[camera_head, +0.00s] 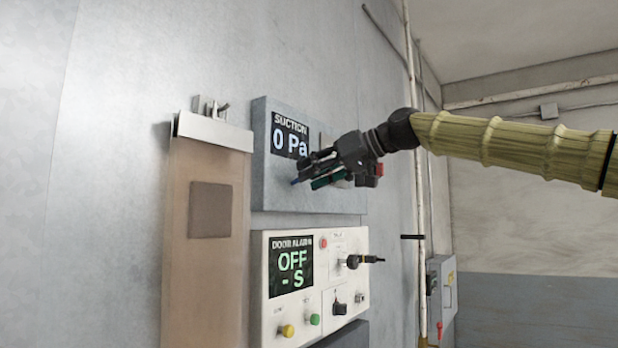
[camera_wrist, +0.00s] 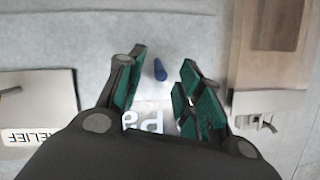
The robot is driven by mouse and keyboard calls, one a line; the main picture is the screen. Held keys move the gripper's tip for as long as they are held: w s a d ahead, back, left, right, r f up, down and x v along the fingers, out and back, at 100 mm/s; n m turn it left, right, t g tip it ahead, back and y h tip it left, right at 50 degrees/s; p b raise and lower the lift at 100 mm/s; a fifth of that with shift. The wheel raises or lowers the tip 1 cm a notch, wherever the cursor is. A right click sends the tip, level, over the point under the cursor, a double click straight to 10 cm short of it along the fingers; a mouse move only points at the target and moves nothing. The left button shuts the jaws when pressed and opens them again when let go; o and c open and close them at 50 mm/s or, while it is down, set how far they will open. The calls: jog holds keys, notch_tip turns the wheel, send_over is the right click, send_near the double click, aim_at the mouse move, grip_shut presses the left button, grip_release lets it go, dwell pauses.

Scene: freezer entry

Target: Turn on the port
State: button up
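The grey suction panel (camera_head: 285,200) is on the wall, and its display (camera_head: 290,136) reads "SUCTION 0 Pa". My gripper (camera_head: 308,181) is in front of the panel's lower part, just below the display. In the wrist view my gripper (camera_wrist: 160,90) is open, with its green-padded fingers apart. My gripper hides part of the panel.
Below is a white door alarm panel (camera_head: 262,300) reading "OFF - S", with knobs and buttons. A brown strip curtain (camera_head: 210,270) hangs at left from a metal clamp (camera_head: 215,132). A plate marked "RELIEF" (camera_wrist: 40,110) shows in the wrist view. Pipes (camera_head: 415,150) run at right.

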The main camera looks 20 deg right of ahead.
jog(key=v, duration=0.9)
jog(key=shift+d, duration=0.3)
jog(key=shift+s, duration=0.1)
